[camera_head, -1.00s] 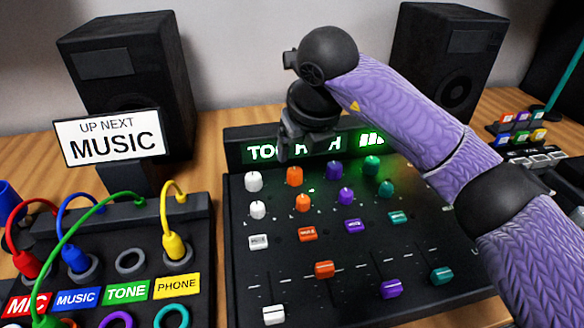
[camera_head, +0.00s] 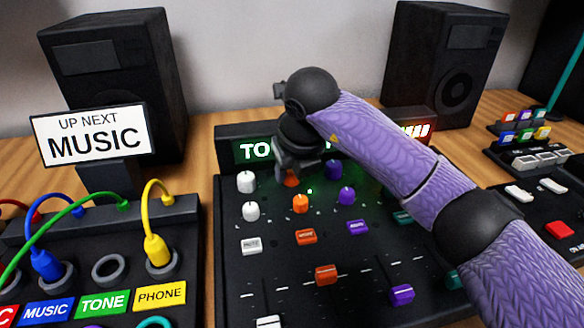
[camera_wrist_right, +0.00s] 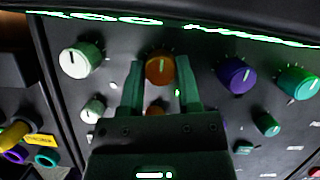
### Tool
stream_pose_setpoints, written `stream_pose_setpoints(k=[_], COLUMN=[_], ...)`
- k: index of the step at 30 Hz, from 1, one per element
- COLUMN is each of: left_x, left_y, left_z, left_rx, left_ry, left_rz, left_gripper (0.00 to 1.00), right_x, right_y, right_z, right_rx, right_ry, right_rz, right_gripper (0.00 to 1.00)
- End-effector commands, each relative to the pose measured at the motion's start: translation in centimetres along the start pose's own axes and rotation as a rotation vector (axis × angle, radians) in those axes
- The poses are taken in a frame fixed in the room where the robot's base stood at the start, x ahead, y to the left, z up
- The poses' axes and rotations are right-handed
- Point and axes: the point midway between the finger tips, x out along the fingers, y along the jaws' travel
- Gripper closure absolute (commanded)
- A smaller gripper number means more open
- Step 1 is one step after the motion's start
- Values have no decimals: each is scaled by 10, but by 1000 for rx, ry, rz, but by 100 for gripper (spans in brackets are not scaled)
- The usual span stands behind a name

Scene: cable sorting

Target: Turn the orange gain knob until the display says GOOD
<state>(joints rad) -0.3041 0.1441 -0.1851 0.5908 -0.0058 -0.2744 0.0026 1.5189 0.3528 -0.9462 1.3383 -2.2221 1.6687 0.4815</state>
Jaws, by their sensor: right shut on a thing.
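The orange gain knob (camera_head: 291,181) is in the top row of the black mixer, mostly hidden by my right gripper in the head view. In the right wrist view the orange knob (camera_wrist_right: 160,69) sits between the two fingers of my right gripper (camera_wrist_right: 161,82), which is shut on it. The head view shows this gripper (camera_head: 291,172) pointing down over the knob. The display (camera_head: 255,150) is partly covered by my right arm. Its left end reads "TO", and bars at its right end glow red and white. My left gripper is not in view.
A white knob (camera_head: 246,182) and a purple knob (camera_head: 333,170) flank the orange one. A lower orange knob (camera_head: 300,203) stands just in front. A patch panel (camera_head: 180,215) with cables is at left. Speakers (camera_head: 115,75) stand behind.

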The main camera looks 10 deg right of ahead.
Motion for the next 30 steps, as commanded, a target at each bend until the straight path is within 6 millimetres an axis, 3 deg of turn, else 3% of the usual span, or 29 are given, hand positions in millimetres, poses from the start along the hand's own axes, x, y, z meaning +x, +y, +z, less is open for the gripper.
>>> stream_pose_setpoints(k=[5,10,15,24,25,30], left_x=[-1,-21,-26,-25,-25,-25], left_y=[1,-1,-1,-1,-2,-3], left_z=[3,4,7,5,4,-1], left_rx=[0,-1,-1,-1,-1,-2], left_ry=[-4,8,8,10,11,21], left_rz=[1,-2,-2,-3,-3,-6], left_gripper=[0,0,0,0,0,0], right_x=[-1,-6,-2,0,0,0], right_y=[0,-3,-3,-2,-2,-2], right_z=[0,2,0,0,0,0], right_rx=[-7,-200,-363,-388,-388,-387], right_ry=[0,-8,-14,-18,-18,-17], right_rz=[3,81,149,160,160,160], right_gripper=[100,100,100,100,56,22])
